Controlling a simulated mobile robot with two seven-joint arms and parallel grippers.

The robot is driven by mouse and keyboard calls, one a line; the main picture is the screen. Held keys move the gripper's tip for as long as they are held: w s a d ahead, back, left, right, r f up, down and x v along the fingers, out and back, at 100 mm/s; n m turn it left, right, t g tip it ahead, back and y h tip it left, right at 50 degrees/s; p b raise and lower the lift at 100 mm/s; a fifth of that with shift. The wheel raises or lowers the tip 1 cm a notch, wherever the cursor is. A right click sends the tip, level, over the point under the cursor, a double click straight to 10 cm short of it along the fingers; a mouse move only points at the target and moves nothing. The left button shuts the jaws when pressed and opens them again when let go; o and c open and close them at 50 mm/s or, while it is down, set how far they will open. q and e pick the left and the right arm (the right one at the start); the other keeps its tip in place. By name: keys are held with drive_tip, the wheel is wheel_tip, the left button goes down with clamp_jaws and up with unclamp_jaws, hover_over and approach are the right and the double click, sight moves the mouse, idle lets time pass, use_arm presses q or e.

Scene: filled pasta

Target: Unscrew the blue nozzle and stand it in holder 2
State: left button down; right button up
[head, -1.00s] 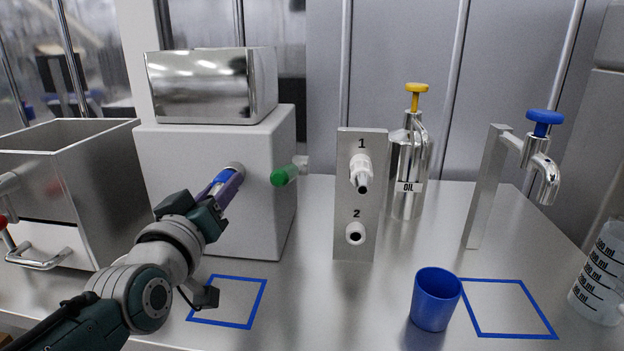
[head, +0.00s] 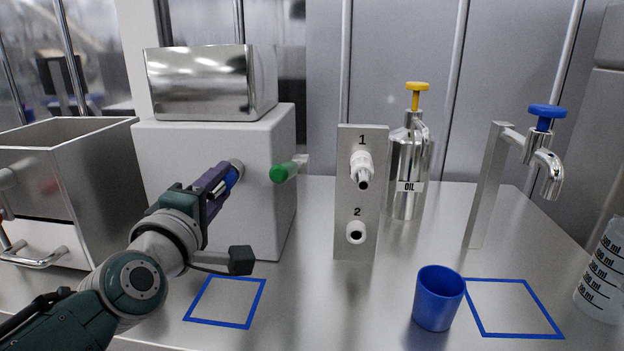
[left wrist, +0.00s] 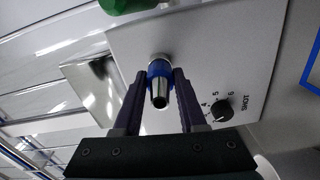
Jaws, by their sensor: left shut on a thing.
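The blue nozzle (head: 231,178) sits at the metal outlet on the front of the white machine (head: 270,225). In the left wrist view the nozzle (left wrist: 160,80) shows a blue collar and a metal tip with a dark opening. My left gripper (head: 222,182) is shut on it, with one finger on each side. The holder plate (head: 346,210) stands upright to the right. Holder 2 (head: 356,232) is its lower white socket, with a dark opening and nothing in it. Holder 1 (head: 361,166) above has a white and metal nozzle in it. My right gripper is not in view.
A green handle (head: 284,172) sticks out of the machine just right of the nozzle. An oil bottle (head: 408,170), a tap (head: 545,150), a blue cup (head: 438,298) and a measuring jug (head: 604,270) stand to the right. The counter before the holder plate is clear.

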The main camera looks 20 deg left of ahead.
use_arm(q)
drive_tip(key=n+b, duration=0.1)
drive_tip(key=n, duration=0.1)
drive_tip(key=shift+n, duration=1.4)
drive_tip(key=shift+r+n, duration=0.1)
drive_tip(key=shift+n, duration=0.4)
drive_tip(key=shift+n+b, duration=0.45)
drive_tip(key=shift+n, duration=0.95)
drive_tip(key=shift+c, duration=1.9)
unclamp_jaws()
